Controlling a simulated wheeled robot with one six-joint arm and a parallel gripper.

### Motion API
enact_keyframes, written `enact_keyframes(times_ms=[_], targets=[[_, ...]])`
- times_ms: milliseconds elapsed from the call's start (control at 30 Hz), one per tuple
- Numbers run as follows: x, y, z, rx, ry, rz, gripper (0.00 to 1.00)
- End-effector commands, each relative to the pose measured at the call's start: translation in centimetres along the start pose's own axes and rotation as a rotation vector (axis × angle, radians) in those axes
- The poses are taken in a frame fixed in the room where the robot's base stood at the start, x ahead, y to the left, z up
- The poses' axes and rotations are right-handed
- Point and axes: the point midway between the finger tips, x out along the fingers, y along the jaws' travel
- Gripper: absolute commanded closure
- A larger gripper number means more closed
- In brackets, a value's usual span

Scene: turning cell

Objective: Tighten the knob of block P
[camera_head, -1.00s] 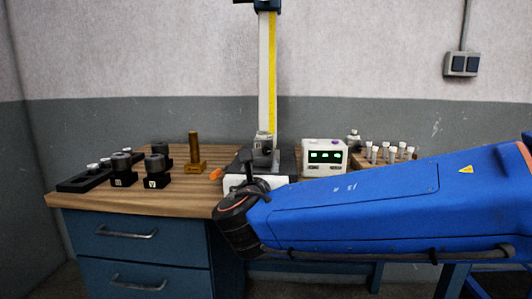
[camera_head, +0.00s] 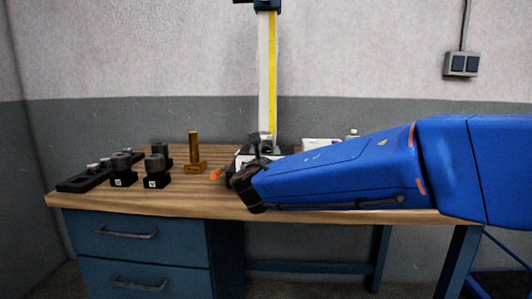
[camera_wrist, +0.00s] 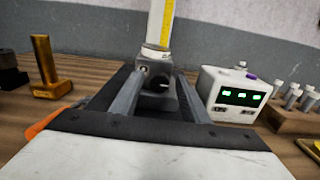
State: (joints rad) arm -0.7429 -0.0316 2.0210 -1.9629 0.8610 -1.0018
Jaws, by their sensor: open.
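Several small dark blocks with round grey tops stand at the left of the bench, among them the front block (camera_head: 157,172) and another labelled block (camera_head: 121,170). Their white labels are too small to read surely, so I cannot tell which is block P. My gripper (camera_wrist: 160,77) shows in the wrist view as two grey fingers, apart, with nothing visibly held. Beyond and between them is a grey block (camera_wrist: 158,98) with a dark round part, at the foot of the yellow-scaled column (camera_wrist: 161,22). In the head view my forearm and wrist partly hide that area.
A brass post on a foot (camera_head: 194,152) stands left of the column, with an orange item (camera_head: 216,174) in front. Right in the wrist view are a white box with green displays (camera_wrist: 236,94) and a wooden rack of vials (camera_wrist: 288,116). Front left of the bench (camera_head: 100,201) is bare.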

Motion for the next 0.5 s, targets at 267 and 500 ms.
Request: enact_keyframes(times_ms=[267,500], targets=[[0.05,0.01,0.01,0.000,0.000,0.000,0.63],[0.04,0.01,0.01,0.000,0.000,0.001,1.00]])
